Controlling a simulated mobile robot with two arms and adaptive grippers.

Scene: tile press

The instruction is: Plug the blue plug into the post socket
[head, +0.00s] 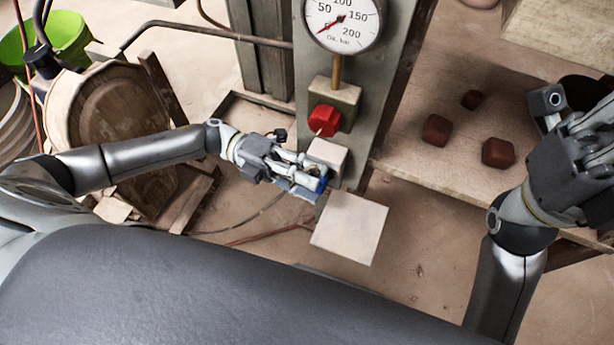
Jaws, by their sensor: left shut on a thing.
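My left gripper (312,177) reaches in from the left to the front of the grey-green post (361,78). It is shut on the blue plug (320,186), of which only a small blue part shows between and beyond the fingers. A pale box (327,155) on the post, right at the fingers, looks like the post socket; its opening is not visible. I cannot tell whether the plug touches it. My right gripper (560,108) is at the right edge, over the wooden bench and far from the post; I cannot tell its finger opening.
A red knob (325,120) and a round gauge (342,20) sit above on the post. A pale square plate (350,228) juts out below the gripper. Several dark red blocks (437,130) lie on the wooden bench (455,170). A green bucket (70,35) stands far left.

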